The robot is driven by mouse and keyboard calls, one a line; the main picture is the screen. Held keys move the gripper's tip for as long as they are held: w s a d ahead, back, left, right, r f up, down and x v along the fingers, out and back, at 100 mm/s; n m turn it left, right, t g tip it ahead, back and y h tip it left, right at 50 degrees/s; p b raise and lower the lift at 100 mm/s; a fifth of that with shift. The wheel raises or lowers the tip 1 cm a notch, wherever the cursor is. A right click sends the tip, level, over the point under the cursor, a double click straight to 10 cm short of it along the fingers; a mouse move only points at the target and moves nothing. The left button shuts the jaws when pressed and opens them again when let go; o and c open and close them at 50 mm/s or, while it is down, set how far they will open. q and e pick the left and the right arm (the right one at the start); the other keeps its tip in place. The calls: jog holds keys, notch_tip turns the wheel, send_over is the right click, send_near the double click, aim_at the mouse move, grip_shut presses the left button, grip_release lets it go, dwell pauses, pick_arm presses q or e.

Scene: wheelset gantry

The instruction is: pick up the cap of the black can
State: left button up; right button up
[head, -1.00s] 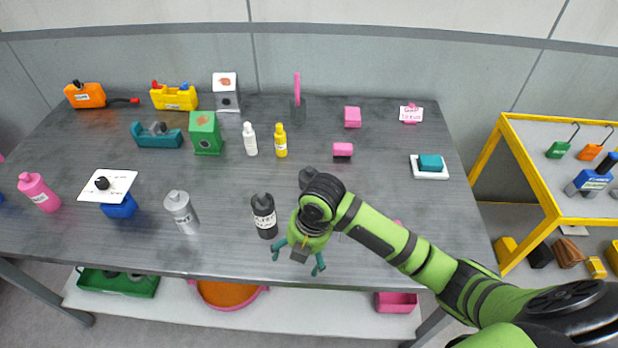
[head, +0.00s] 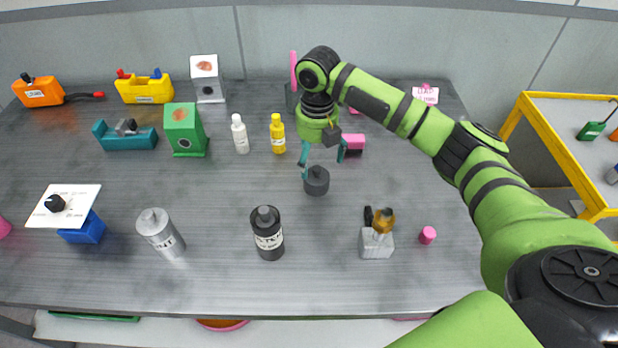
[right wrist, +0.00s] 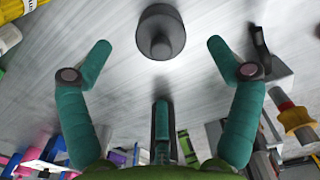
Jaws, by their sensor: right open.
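The black can (head: 267,233) with a white label stands upright near the front middle of the table, its small dark top (head: 264,213) in place. A dark grey round piece with a short knob (head: 316,181) stands on the table behind and right of it. I cannot tell whether this piece is the can's cap. My right gripper (head: 323,162) is open and empty, pointing down just above and behind the dark piece. In the right wrist view the dark piece (right wrist: 161,30) shows beyond and between the two spread teal fingers, apart from them. My left gripper is not in view.
A silver can (head: 161,233) stands left of the black can. A grey block with a brass-coloured fitting (head: 376,240) and a pink cylinder (head: 428,235) are to the right. White (head: 240,134) and yellow (head: 277,134) bottles stand behind. Table around the dark piece is clear.

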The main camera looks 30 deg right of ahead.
aim_at(317, 177)
notch_tip(317, 177, down, 2)
jog(key=shift+s+f+p, duration=0.1)
jog(key=shift+p, duration=0.45)
notch_tip(317, 177, down, 2)
jog(key=shift+d+f+p, duration=0.1)
jog(key=shift+p, duration=0.5)
notch_tip(317, 177, down, 3)
jog(key=shift+r, duration=0.1)
jog(key=c, duration=1)
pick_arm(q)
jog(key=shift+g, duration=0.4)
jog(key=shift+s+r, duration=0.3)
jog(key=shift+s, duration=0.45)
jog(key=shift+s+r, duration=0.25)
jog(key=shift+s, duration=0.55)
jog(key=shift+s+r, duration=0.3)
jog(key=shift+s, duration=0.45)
pick_arm(e)
jog(key=shift+c, duration=0.6)
